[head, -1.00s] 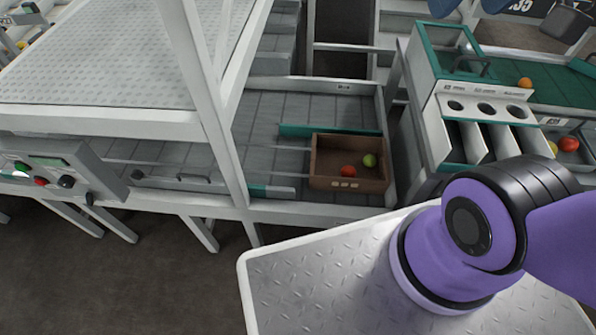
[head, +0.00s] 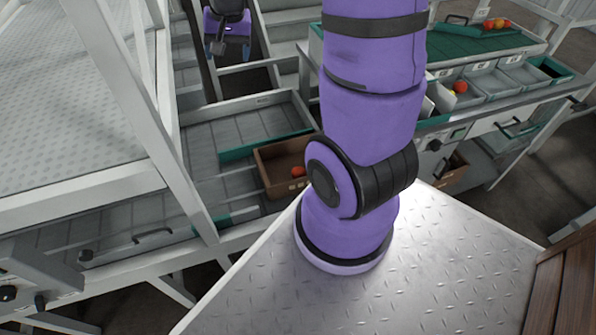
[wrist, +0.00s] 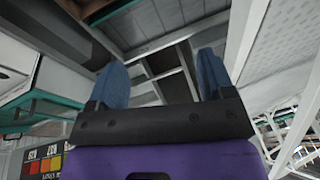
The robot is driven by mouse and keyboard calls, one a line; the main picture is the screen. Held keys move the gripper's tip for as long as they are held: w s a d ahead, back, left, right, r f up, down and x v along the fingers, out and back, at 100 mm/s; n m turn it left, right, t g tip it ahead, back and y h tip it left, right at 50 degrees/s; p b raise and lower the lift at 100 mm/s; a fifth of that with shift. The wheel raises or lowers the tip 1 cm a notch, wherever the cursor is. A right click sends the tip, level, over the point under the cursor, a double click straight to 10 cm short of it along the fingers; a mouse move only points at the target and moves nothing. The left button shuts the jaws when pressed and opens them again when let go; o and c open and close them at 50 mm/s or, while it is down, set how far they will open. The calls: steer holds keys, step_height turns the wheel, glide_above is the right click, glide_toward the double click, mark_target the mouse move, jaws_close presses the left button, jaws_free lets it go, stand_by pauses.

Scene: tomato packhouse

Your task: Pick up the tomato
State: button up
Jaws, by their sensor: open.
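A red tomato (head: 298,171) lies in a brown box (head: 268,178) on the grey conveyor, left of my arm in the head view. The box's right part is hidden behind my arm. More red tomatoes (head: 489,24) lie at the top right, and one red tomato (head: 460,87) sits in the sorting trays. My gripper (head: 229,50) shows at the top of the head view, beyond the box and apart from every tomato. In the wrist view its two blue fingers (wrist: 163,75) stand wide apart with nothing between them. No tomato can be made out there.
A white post (head: 150,120) and machine frame stand left of the box. The box sits against a green rail (head: 262,146). The sorting bench (head: 490,100) is on the right. A metal deck (head: 440,260) lies in front, with brown slats (head: 562,290) at its right edge.

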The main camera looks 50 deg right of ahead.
steer(key=w+d+f+m, duration=0.2)
steer(key=d+f+m, duration=0.35)
steer(key=f, duration=0.75)
steer(key=m+g, duration=0.3)
steer(key=m, duration=0.3)
glide_toward(299, 173)
steer(key=shift+w+d+f+n, duration=0.25)
steer(key=shift+w+d+f, duration=0.3)
steer(key=shift+w, duration=0.2)
steer(key=shift+s+f, duration=0.1)
steer(key=shift+f, duration=0.25)
steer(key=shift+s+d+f, duration=0.1)
steer(key=shift+s+f, duration=0.05)
steer(key=shift+f, duration=5)
steer(key=c, duration=0.4)
